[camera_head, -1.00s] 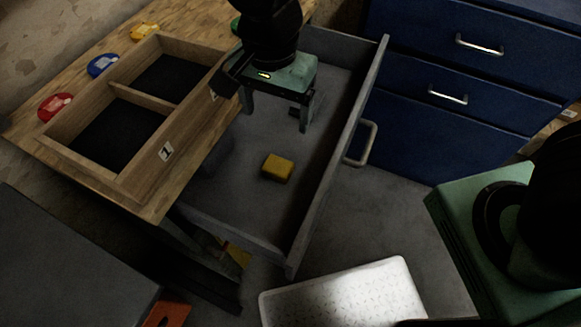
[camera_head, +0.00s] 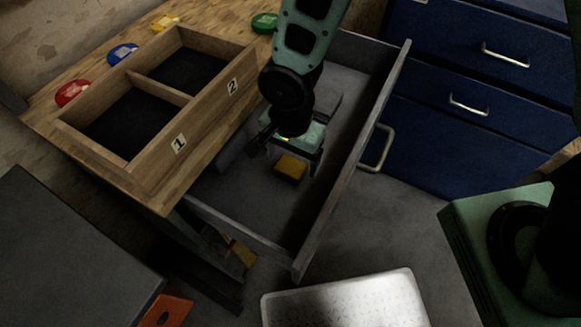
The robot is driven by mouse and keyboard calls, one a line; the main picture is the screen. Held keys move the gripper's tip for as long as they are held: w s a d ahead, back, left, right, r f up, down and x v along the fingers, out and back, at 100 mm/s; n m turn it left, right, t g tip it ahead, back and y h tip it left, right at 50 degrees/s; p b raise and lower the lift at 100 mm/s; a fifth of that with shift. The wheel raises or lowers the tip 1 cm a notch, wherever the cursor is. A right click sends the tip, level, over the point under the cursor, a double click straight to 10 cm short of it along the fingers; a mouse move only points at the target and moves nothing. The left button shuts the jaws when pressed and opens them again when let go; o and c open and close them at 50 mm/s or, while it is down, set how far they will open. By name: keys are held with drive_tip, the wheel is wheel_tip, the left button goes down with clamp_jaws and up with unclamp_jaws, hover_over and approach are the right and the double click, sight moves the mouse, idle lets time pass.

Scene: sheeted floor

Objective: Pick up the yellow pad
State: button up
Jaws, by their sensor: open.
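The yellow pad (camera_head: 291,167) is a small block lying on the floor of the open grey drawer (camera_head: 243,193). My gripper (camera_head: 287,155) is inside the drawer, pointing down over the pad, with its jaws open. The gripper body hides the pad's far edge. I cannot tell how far the fingertips are above the drawer floor, or whether they touch the pad.
A wooden two-compartment box (camera_head: 186,128) marked 1 and 2 stands left on the workbench. Blue drawers (camera_head: 440,130) are at right.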

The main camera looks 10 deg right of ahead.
sight(290, 166)
wheel_tip(290, 166, down, 3)
drive_tip(key=shift+f, duration=0.15)
drive_tip(key=shift+c, duration=0.3)
drive_tip(key=c, duration=1.1)
wheel_tip(290, 166, up, 10)
drive_tip(key=shift+r+p, duration=0.1)
drive_tip(key=shift+p, duration=0.35)
